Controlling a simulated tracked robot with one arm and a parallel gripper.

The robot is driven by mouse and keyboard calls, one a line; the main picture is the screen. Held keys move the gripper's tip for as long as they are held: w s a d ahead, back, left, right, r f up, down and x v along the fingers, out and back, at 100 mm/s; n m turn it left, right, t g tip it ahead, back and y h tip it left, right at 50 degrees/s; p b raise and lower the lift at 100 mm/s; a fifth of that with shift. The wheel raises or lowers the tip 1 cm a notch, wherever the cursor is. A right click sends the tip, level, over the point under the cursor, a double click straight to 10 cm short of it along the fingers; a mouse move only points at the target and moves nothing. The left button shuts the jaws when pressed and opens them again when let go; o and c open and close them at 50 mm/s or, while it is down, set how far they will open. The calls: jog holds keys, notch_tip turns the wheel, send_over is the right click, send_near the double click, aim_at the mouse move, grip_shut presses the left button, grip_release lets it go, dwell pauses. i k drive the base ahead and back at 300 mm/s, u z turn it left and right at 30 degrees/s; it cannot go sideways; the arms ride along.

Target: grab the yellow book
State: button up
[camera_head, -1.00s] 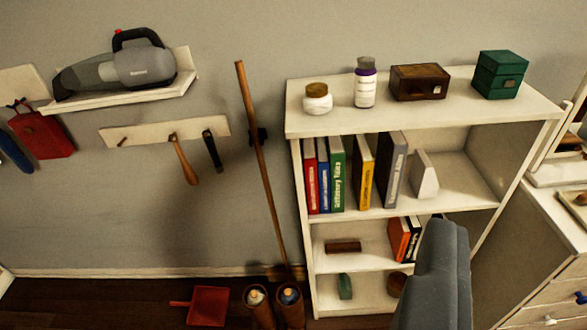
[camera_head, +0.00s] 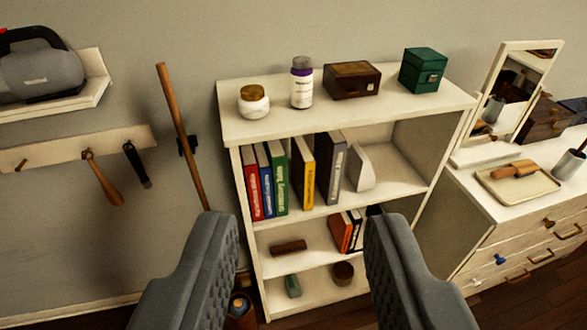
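The yellow book (camera_head: 308,168) stands upright on the upper inner shelf of the white bookcase (camera_head: 245,128). A green book (camera_head: 277,177) stands to its left with a small gap, and a grey book (camera_head: 332,168) stands close at its right. My gripper (camera_head: 290,222) is open and empty, its two dark grey fingers spread wide in the foreground. The fingertips appear lower in the picture than the yellow book, with the book between them left to right. The fingers do not touch it.
Red (camera_head: 251,182) and blue (camera_head: 264,181) books stand left of the green one. A white bookend (camera_head: 360,168) stands right of the grey book. A wooden pole (camera_head: 180,135) leans left of the bookcase. A white dresser (camera_head: 480,215) stands at right.

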aim_at(303, 163)
jog(key=u, duration=0.05)
jog(key=i, duration=0.95)
jog(key=z, duration=0.1)
